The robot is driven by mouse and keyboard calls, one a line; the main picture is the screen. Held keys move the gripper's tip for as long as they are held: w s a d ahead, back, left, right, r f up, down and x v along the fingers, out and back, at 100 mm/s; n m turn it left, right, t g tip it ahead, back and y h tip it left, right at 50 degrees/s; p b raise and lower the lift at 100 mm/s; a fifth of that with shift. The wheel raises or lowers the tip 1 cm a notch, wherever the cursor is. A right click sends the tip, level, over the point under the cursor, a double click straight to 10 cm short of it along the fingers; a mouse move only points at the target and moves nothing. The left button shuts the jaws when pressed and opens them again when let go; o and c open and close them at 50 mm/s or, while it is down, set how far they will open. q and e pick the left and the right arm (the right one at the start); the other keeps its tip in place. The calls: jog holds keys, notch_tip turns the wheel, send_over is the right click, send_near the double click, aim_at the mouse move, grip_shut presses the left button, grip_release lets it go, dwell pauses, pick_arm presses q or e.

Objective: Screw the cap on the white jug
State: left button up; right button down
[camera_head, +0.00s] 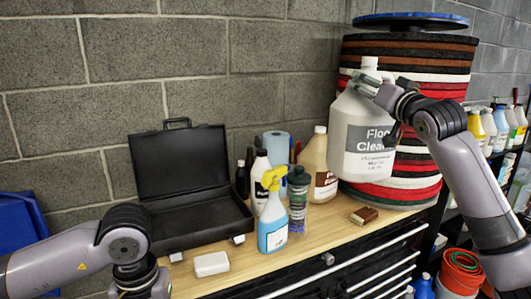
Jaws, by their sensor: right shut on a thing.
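The white jug (352,128) with a grey "Floor Cleaner" label is upright at the right of the workbench, in front of the stack of pads. My right gripper (366,84) is shut on the jug near its neck and handle. The jug seems to hang above the bench top, its base clear of the wood. A white top (370,63) shows at the jug's mouth; I cannot tell whether it is a cap or the bare neck. My left arm enters at the lower left, but its gripper is out of the frame.
A black open case (187,229) stands left on the wooden bench (235,262). Several bottles, including a blue spray bottle (272,222) and a tan jug (314,160), crowd the middle. A white block (211,264) and brown brush (364,215) lie in front. The pad stack (415,185) is behind.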

pick_arm(q)
jog(key=shift+s+d+f+m, duration=0.1)
jog(key=shift+s+f+m, duration=0.2)
jog(key=shift+m, duration=0.4)
pick_arm(e)
jog(key=shift+s+r, duration=0.1)
jog(key=shift+r, duration=0.25)
pick_arm(q)
jog(key=shift+s+m, duration=0.1)
jog(key=shift+m, duration=0.2)
pick_arm(e)
jog(key=shift+s+f, duration=0.1)
jog(key=shift+f, duration=0.25)
jog(key=s+a+f+m+h, duration=0.1)
jog(key=s+a+f+h, duration=0.1)
jog(key=s+f, duration=1.7)
jog(key=s+a+f+m+h, duration=0.1)
jog(key=s+a+f, duration=0.3)
jog(key=s+f, duration=1.5)
notch_tip(320, 180, down, 4)
jog(key=shift+f+t+h, duration=0.2)
jog(key=shift+t+h, duration=0.1)
jog(key=shift+h, duration=0.2)
jog(key=shift+d, duration=0.1)
jog(key=shift+f, duration=0.15)
